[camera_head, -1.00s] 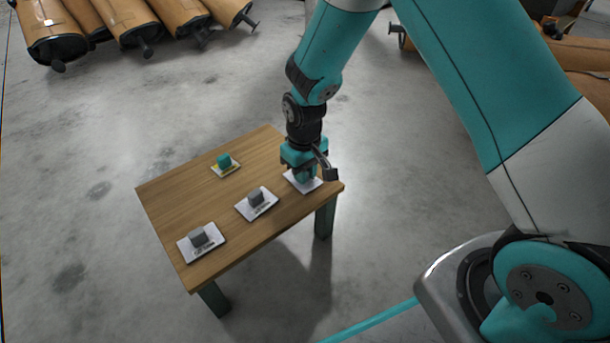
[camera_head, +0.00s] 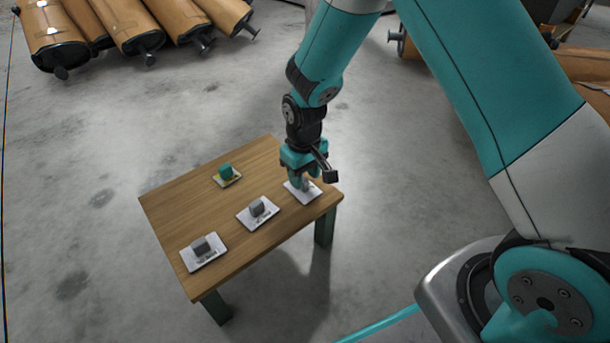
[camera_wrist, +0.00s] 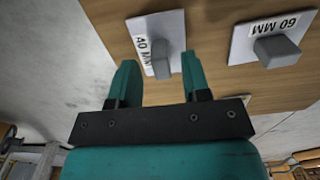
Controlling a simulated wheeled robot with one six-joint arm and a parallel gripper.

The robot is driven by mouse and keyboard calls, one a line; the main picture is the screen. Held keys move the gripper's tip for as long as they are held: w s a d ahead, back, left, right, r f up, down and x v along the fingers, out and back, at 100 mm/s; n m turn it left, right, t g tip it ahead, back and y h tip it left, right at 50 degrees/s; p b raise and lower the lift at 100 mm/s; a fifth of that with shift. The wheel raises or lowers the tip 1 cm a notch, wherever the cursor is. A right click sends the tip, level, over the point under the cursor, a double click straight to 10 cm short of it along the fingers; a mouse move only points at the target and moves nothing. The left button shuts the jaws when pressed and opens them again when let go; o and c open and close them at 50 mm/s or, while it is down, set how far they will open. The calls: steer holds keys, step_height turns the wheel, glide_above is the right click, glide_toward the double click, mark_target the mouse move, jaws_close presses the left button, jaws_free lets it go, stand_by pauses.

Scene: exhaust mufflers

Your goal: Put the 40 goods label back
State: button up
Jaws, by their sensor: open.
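The 40 MM label, a white plate with a grey block handle, lies flat on the wooden table near its right corner in the head view (camera_head: 306,195). It also shows in the wrist view (camera_wrist: 173,25), with its block (camera_wrist: 160,65) lying between the fingertips. My gripper (camera_head: 303,184) is right above the label, pointing down. In the wrist view my gripper (camera_wrist: 158,66) is open, one finger on each side of the block with gaps visible. The gripper partly hides the label in the head view.
The 60 MM label (camera_wrist: 245,45) lies beside the 40 MM one. On the wooden table (camera_head: 205,215) are a middle label (camera_head: 258,215), a near-left label (camera_head: 205,255) and a small yellow plate with a teal block (camera_head: 226,174). Wrapped mufflers (camera_head: 130,30) lie on the floor behind.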

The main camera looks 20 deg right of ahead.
step_height(320, 180, up, 10)
steer(key=r+p, duration=0.1)
steer(key=p, duration=0.5)
step_height(320, 180, up, 9)
steer(key=y, duration=0.2)
glide_above(304, 181)
steer(key=s+a, duration=0.3)
steer(key=s, duration=0.2)
steer(key=s+r+n+y, duration=0.1)
steer(key=s+r, duration=0.5)
steer(key=s, duration=0.3)
steer(key=s+a+r+n+y, duration=0.1)
steer(key=s+r+n, duration=0.1)
steer(key=s+r, duration=0.4)
steer(key=s, duration=0.4)
steer(key=shift+a, duration=0.2)
steer(key=shift+w, duration=0.1)
